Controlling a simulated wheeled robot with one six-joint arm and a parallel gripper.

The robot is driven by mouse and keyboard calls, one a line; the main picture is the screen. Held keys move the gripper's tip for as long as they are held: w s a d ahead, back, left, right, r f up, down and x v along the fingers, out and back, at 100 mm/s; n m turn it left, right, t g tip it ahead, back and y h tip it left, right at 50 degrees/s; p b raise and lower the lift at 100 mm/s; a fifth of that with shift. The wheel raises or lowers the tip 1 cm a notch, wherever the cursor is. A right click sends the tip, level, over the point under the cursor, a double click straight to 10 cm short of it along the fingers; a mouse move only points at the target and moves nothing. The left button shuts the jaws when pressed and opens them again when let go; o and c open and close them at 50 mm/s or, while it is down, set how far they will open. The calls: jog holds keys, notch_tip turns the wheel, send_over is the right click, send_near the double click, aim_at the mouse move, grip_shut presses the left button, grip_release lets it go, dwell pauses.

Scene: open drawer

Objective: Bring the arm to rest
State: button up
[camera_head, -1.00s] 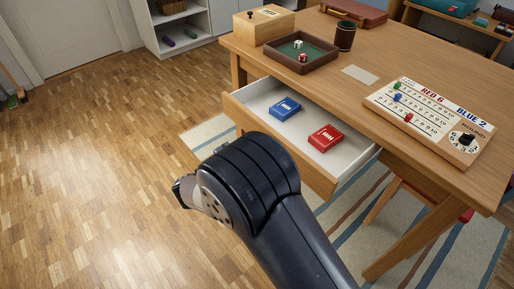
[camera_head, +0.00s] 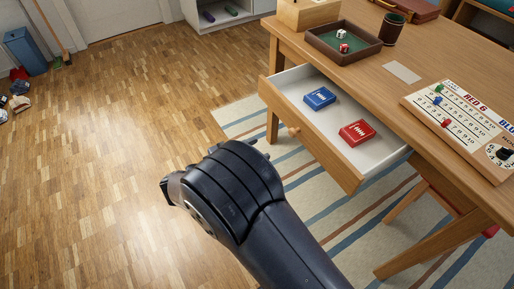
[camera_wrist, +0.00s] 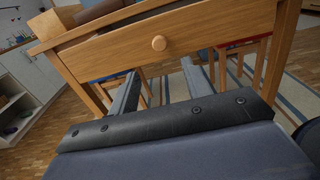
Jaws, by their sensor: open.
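My gripper (camera_wrist: 161,74) shows in the wrist view with its two dark fingers apart and nothing between them. The drawer (camera_head: 318,135) is pulled open and holds a blue card box (camera_head: 319,98) and a red card box (camera_head: 357,133). In the wrist view, the drawer front with its round wooden knob (camera_wrist: 158,43) is ahead of my fingers, apart from them.
The wooden table (camera_head: 390,85) carries a dice tray (camera_head: 344,42), a dark cup (camera_head: 393,29), a pale card (camera_head: 402,72) and a scoreboard (camera_head: 462,125). A striped rug (camera_head: 340,205) lies below.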

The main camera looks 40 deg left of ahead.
aim_at(291, 135)
jog(key=shift+w, duration=0.1)
jog(key=b+x, duration=0.2)
jog(key=x, duration=0.9)
jog(key=shift+w+d+r, duration=0.1)
jog(key=shift+w+d, duration=0.05)
jog(key=shift+w, duration=0.1)
jog(key=shift+d, duration=0.1)
